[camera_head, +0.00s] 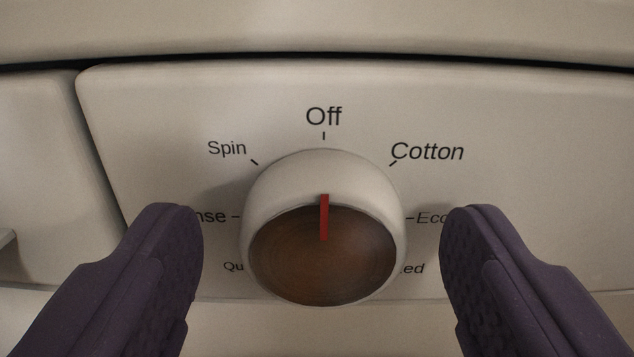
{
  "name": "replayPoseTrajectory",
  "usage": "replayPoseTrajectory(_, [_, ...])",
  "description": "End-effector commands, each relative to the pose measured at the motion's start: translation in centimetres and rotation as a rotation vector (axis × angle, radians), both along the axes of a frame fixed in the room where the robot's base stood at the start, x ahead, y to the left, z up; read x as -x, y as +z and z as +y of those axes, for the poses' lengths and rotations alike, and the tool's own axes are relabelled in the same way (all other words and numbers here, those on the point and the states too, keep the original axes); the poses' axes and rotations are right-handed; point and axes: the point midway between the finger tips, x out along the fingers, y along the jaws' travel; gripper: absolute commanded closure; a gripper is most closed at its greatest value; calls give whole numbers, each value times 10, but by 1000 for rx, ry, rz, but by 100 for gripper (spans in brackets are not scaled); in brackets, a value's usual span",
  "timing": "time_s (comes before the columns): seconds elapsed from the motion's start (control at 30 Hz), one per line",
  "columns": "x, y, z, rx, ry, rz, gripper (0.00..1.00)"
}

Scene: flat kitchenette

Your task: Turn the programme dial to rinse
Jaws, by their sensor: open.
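The programme dial (283,180) is a round pale knob with a brown face, in the middle of the camera_head view. Its red pointer (324,216) points straight up at the "Off" label (324,117). My gripper (322,215) is open, with one dark purple finger on each side of the dial. A gap shows between each finger and the dial. The left finger partly hides a label ending in "nse" (213,216), at the dial's left. The right finger partly hides a label starting "Eco" (429,217).
"Spin" (227,148) and "Cotton" (427,152) are printed at upper left and upper right of the dial. Partly hidden labels sit at lower left and lower right. A dark seam (330,57) runs above the pale panel (530,140). A vertical seam lies at the left.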

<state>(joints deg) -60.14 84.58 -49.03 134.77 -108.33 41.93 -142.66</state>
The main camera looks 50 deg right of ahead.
Motion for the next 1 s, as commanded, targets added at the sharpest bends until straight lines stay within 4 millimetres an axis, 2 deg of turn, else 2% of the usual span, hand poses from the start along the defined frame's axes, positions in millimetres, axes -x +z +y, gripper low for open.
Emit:
replayPoseTrajectory(0.3, [-3, 0, -4, -2, -1, -2, 25])
replayPoseTrajectory(0.53, [-3, 0, -3, -3, -1, -2, 76])
replayPoseTrajectory(1.0, [-2, 4, -4, -76, -3, -94, 76])
